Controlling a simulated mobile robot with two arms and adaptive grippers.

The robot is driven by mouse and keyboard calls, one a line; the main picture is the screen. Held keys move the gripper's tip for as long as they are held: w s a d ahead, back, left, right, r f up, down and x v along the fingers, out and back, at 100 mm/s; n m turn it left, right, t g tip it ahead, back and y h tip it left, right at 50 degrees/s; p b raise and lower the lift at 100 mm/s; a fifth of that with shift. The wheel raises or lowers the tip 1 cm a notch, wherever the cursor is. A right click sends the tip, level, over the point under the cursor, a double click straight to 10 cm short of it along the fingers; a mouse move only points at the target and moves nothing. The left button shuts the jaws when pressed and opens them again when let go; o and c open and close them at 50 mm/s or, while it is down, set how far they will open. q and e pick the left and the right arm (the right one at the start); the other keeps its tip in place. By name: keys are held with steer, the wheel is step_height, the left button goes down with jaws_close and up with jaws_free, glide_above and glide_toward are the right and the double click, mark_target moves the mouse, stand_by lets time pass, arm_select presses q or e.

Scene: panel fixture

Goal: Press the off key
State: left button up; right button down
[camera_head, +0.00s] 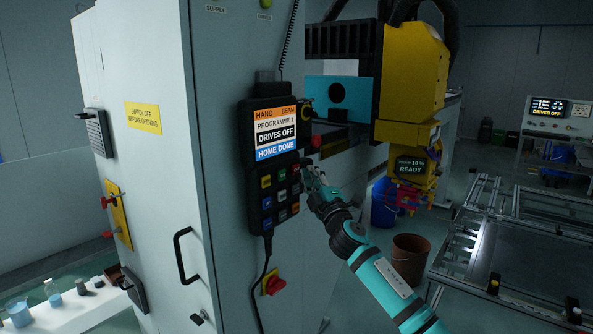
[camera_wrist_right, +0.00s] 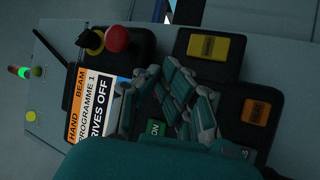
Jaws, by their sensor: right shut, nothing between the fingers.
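A dark hand-held control panel (camera_head: 256,150) hangs upright on the grey cabinet. Its screen (camera_head: 276,132) reads HAND, BEAM, PROGRAMME 1, DRIVES OFF, HOME DONE. Several small coloured keys sit below the screen; their labels are too small to read in the head view, so I cannot tell the off key. My right gripper (camera_head: 309,176) is shut and empty, at the right edge of the keys. In the right wrist view the gripper (camera_wrist_right: 178,95) covers part of the keypad, beside a green ON key (camera_wrist_right: 155,128). I cannot tell whether it touches a key. My left gripper is not in view.
A red mushroom button (camera_wrist_right: 117,39) sits beside the screen. Yellow (camera_wrist_right: 208,47) and orange (camera_wrist_right: 257,111) keys show near the gripper. A yellow machine head (camera_head: 415,75) stands to the right. A black door handle (camera_head: 184,255) and a red switch (camera_head: 274,284) are lower on the cabinet.

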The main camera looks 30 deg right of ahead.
steer(key=s, duration=0.1)
steer(key=s+d, duration=0.1)
steer(key=s, duration=0.1)
steer(key=s+d, duration=0.1)
steer(key=shift+s+p, duration=0.3)
stand_by(0.7)
